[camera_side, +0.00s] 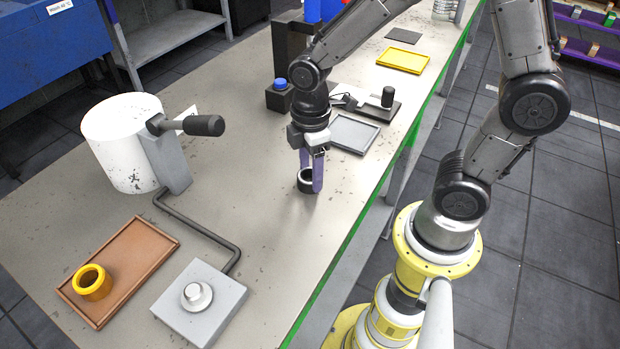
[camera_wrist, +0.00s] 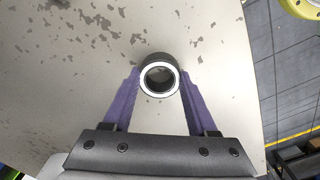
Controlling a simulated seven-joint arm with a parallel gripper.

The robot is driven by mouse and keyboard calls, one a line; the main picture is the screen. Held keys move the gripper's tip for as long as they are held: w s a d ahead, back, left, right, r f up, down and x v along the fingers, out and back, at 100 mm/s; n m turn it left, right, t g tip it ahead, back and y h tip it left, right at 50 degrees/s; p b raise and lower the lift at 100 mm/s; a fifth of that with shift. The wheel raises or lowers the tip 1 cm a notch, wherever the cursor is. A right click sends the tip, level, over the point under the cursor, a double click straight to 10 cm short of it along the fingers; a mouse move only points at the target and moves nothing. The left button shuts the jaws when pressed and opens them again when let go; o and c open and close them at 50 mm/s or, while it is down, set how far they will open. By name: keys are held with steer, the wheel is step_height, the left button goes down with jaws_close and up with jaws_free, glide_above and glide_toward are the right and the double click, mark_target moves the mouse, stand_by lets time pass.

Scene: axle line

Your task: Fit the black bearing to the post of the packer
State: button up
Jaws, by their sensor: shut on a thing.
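A black bearing (camera_side: 305,187) with a pale inner ring is held between the purple fingers of my gripper (camera_side: 311,179), over the middle of the bench. In the wrist view the bearing (camera_wrist: 160,59) sits between both fingertips, its hole facing the camera. Whether it touches the bench is hard to tell. A pale round post (camera_side: 197,294) stands on a grey square plate (camera_side: 224,318) at the front, joined by a dark pipe to a white drum machine (camera_side: 124,135). A black post (camera_side: 388,96) stands on a dark plate behind my gripper. I cannot tell which post is the packer's.
A brown tray (camera_side: 150,245) holds a yellow ring (camera_side: 92,282) at the front left. A grey tray (camera_side: 355,135) and a yellow tray (camera_side: 403,58) lie farther back. A box with a blue button (camera_side: 280,84) stands behind my gripper. The bench around the bearing is clear.

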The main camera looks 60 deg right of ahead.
jaws_close()
steer(key=shift+r, duration=0.1)
